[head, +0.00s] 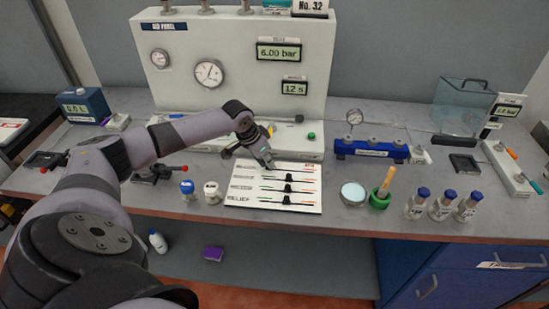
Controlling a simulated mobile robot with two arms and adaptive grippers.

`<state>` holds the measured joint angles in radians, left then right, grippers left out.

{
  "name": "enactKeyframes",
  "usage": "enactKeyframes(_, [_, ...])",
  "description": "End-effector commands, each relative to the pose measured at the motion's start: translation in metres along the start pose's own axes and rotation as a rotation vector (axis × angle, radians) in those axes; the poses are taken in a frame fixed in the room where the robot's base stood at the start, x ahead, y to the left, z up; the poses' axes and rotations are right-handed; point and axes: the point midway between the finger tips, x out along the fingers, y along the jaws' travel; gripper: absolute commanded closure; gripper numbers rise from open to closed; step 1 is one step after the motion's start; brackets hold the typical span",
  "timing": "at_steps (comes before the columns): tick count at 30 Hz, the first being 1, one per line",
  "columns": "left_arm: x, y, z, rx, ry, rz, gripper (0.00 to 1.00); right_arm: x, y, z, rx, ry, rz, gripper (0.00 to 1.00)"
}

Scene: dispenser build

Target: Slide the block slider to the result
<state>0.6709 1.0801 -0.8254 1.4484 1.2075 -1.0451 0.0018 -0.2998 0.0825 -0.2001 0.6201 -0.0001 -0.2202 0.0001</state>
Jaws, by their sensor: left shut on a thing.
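The white slider board (236,200) lies flat on the bench, with several rows of coloured tracks and small dark knobs. The row labels are too small to read for certain. Three dark knobs (288,188) show near the middle of the lower rows. My left gripper (267,164) reaches down to the top row, left of those knobs, and is shut on a slider knob there. The fingers hide that knob. The panel behind has a display (279,53) reading 6.00 bar and a smaller display (294,88) reading 12 s. My right gripper is not in view.
A blue-capped jar (187,190) and a white jar (211,193) stand left of the board. A round dish (352,193), a green cup (379,200) and blue-capped bottles (441,206) stand right. A blue manifold (370,151) lies behind on the right.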

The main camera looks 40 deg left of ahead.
Motion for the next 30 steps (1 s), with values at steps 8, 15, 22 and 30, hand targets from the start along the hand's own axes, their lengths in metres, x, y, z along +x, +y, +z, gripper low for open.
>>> enactKeyframes(8, [-0.001, -0.005, 0.002, -0.002, -0.004, -0.010, 0.80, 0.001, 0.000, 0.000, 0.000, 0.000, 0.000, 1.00])
enactKeyframes(15, [0.000, -0.003, 0.001, -0.002, -0.003, -0.008, 0.65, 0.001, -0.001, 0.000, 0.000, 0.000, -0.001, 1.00])
enactKeyframes(22, [0.000, -0.003, 0.001, -0.001, -0.003, -0.006, 0.65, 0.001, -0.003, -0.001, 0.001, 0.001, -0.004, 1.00])
enactKeyframes(30, [-0.026, -0.003, 0.001, 0.001, -0.001, -0.008, 0.65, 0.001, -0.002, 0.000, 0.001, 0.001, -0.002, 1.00])
